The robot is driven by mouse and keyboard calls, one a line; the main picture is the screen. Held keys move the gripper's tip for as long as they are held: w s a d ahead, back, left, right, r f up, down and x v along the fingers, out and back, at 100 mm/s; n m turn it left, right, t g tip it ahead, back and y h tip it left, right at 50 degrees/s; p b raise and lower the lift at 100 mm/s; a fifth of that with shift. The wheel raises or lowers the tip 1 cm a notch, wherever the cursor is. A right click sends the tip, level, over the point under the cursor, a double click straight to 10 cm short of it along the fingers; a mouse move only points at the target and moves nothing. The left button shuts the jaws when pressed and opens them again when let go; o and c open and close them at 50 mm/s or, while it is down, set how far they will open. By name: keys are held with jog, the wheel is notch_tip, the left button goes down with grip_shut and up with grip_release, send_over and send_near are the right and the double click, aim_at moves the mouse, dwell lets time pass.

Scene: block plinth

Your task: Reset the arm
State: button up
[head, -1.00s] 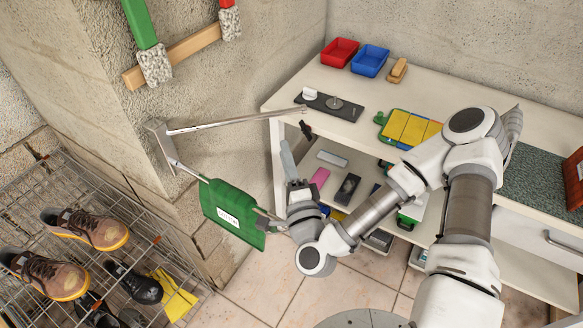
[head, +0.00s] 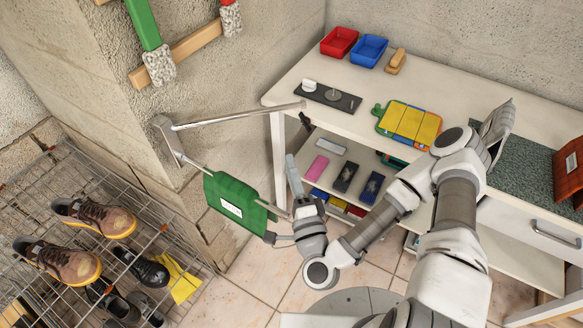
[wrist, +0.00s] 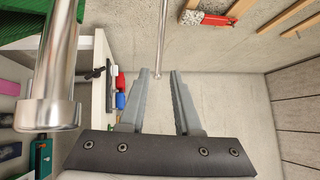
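My gripper (head: 293,165) points upward in the head view, just right of a green hanging case (head: 228,205) with a white label.
The bench holds a red bin (head: 339,41), a blue bin (head: 368,50) and a green-and-yellow case (head: 409,123). Its lower shelf carries a pink block (head: 318,167) and other items. A wire rack (head: 150,215) with shoes stands at left. Some tiled floor (head: 245,285) is clear.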

jog(key=shift+a, duration=0.1)
jog(key=w+a+f+n+g+y, duration=0.2)
jog(key=a+f+n+g+y, duration=0.25)
jog(key=n, duration=0.65)
jog(key=w+d+r+n+g+h, duration=0.1)
jog(key=w+d+n+g+h, duration=0.25)
jog(key=d+n+g, duration=0.3)
jog(key=s+d+r+h, duration=0.1)
jog(key=d+r+h, duration=0.5)
jog(key=d+r, duration=0.45)
jog(key=s+d+r+m+g, duration=0.1)
jog(key=s+d+r, duration=0.1)
jog(key=s+r, duration=0.5)
jog(key=s+d+r+m+g+h, duration=0.1)
jog(key=s+d+r+m, duration=0.1)
jog(key=s+r, duration=0.5)
jog(key=s+d, duration=0.1)
jog(key=s, duration=0.3)
jog(key=shift+r+h, duration=0.15)
jog(key=shift+h, duration=0.15)
